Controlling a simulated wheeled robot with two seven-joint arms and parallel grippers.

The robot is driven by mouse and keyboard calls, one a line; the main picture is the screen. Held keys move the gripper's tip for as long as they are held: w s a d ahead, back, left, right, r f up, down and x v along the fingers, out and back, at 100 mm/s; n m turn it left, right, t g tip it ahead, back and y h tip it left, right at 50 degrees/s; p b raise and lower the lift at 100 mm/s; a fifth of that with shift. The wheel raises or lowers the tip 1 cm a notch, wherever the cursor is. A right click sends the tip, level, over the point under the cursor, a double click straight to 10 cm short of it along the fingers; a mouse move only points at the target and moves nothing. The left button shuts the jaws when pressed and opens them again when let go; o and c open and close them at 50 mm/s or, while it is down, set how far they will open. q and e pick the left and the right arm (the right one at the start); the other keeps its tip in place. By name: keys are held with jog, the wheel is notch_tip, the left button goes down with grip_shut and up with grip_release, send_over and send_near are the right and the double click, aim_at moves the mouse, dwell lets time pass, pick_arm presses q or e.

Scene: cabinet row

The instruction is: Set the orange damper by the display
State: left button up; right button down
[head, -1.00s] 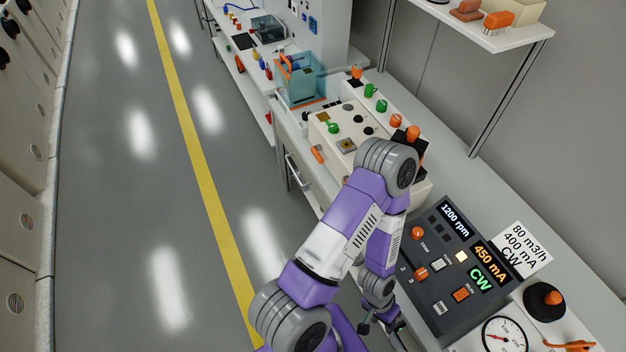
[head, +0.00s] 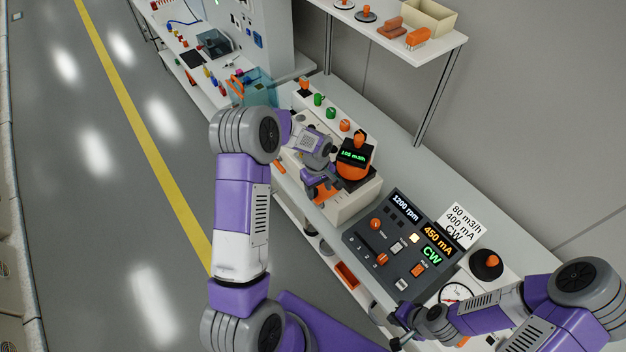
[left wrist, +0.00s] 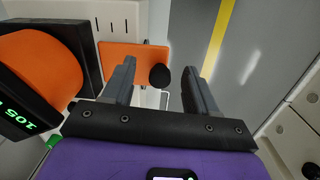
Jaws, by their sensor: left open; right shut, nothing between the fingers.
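The orange damper is a flat plate (left wrist: 135,58) with a round black knob (left wrist: 160,76); part of it shows in the head view (head: 325,195) low on the white housing's front. My left gripper (head: 320,186) is open at the front of that housing. In the left wrist view its fingers (left wrist: 160,68) stand on either side of the knob; whether they touch it I cannot tell. The small black display (head: 352,156) reads 105 m3/h in green, in front of a round orange part. My right gripper (head: 398,342) is shut and empty near the bottom.
A dark control panel (head: 400,238) shows 1200 rpm, 450 mA and CW. A white card (head: 458,224) beside it reads 80 m3/h, 400 mA, CW. A gauge (head: 456,294) and black-based orange knob (head: 487,263) stand nearby. A shelf (head: 440,48) overhangs behind. The aisle floor is clear.

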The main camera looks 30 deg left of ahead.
aim_at(323, 188)
pick_arm(q)
jog(key=a+r, duration=0.1)
jog(key=r, duration=0.1)
jog(key=shift+w+a+r+n, duration=0.3)
jog(key=shift+w+a+n, duration=0.1)
jog(key=shift+a+r+y, duration=0.1)
jog(key=shift+a+y, duration=0.2)
notch_tip(323, 188, down, 7)
jog(key=shift+w+f+p, duration=0.1)
jog(key=shift+f+p, duration=0.05)
jog(key=shift+p, duration=0.5)
grip_shut()
